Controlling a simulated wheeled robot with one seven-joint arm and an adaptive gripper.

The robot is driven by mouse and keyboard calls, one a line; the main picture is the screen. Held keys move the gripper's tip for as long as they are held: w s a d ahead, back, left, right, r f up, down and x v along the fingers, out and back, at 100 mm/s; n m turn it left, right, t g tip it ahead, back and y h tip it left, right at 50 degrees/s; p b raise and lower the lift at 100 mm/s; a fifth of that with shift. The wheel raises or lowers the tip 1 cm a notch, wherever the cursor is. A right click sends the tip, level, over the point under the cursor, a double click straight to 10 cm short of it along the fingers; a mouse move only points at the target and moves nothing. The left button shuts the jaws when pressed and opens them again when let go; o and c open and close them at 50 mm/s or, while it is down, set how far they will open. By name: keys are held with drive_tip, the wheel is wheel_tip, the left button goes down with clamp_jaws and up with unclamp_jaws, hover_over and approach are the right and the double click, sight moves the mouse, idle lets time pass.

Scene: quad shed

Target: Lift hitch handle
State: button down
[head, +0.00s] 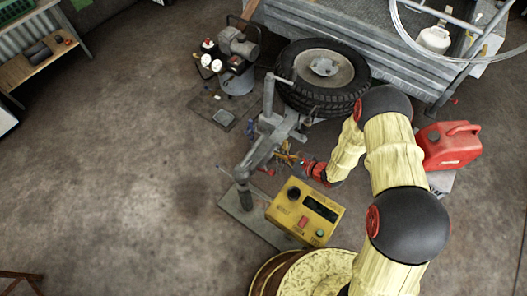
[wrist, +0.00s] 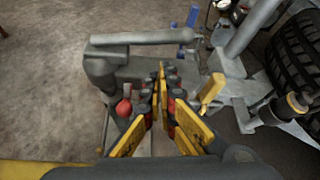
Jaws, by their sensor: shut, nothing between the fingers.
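The grey trailer hitch (head: 262,145) stands at the front of the trailer, behind the yellow box in the head view. In the wrist view a grey bar-shaped handle (wrist: 140,38) runs across the top of the hitch body (wrist: 125,72); it looks like the hitch handle. My gripper (wrist: 161,75) is shut and empty. Its fingertips point toward the hitch, below the bar in the picture; I cannot tell whether they touch it. In the head view my gripper (head: 287,160) is small and partly hidden beside the hitch. A red ball (wrist: 124,108) shows left of the fingers.
A yellow box with a display (head: 305,212) stands close in front of the hitch. A spare wheel (head: 322,72), a compressor (head: 232,58) and the trailer (head: 400,45) lie behind. A red fuel can (head: 449,145) is at right. The floor (head: 130,150) at left is clear.

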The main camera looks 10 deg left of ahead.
sight(252, 151)
drive_tip(key=shift+b+x, duration=1.7)
drive_tip(key=shift+x, duration=3.35)
drive_tip(key=shift+d+r, duration=0.1)
